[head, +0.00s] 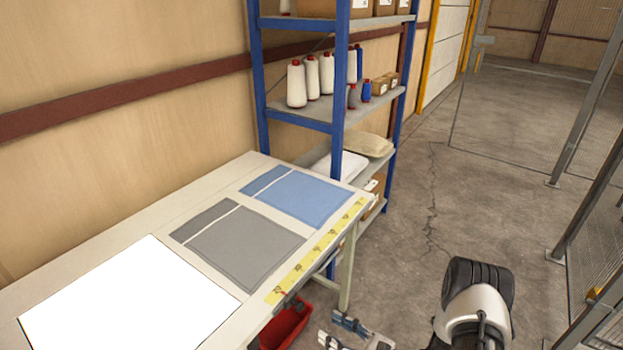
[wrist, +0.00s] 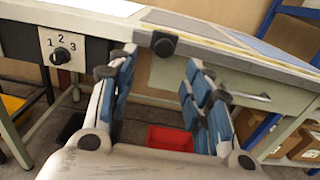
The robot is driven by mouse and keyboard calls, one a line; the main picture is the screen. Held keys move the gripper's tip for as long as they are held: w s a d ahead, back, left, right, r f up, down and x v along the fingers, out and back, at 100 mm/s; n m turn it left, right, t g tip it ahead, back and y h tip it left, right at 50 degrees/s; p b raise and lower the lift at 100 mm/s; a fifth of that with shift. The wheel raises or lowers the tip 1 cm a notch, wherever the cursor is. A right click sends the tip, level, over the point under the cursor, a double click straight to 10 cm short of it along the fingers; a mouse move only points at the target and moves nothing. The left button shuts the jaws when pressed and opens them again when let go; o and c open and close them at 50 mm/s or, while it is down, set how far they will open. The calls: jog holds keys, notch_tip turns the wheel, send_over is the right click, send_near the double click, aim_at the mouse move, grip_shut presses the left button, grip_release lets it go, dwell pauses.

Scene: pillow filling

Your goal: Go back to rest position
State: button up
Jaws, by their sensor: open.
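My gripper (wrist: 158,95) is open and empty, its two blue-padded fingers apart in the wrist view, facing the side of the work table. In the head view my gripper (head: 350,335) shows at the bottom edge, partly cut off, in front of and below the table's front edge. The table (head: 130,235) carries a white sheet-like panel (head: 130,300), a grey cloth piece (head: 240,245) and a blue cloth piece (head: 300,195), all lying flat. Nothing is between the fingers.
A red bin (wrist: 170,138) sits low under the table, also seen in the head view (head: 285,325). A control knob (wrist: 60,56) is on the table's front. A blue shelf (head: 338,120) with thread cones stands behind. Open floor (head: 430,180) lies right, bounded by mesh fencing (head: 600,230).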

jog(key=s+a+r+n+g+y, duration=0.1)
jog(key=a+r+n+g, duration=0.15)
jog(key=r, duration=0.35)
jog(key=a+r+n+g+y, duration=0.1)
jog(key=a+r+n+g, duration=0.15)
jog(key=r+n, duration=0.2)
jog(key=s+a+r+n+g+h, duration=0.2)
jog(key=s+r+n+g+h, duration=0.55)
jog(key=s+r, duration=0.6)
jog(key=s+d+r+n+t+h, duration=0.6)
jog(key=s+d+r+n+h, duration=0.2)
jog(key=s+d+r+n, duration=0.1)
jog(key=shift+s+d+r+n+h, duration=0.4)
jog(key=shift+d+n, duration=0.55)
jog(key=shift+d, duration=0.55)
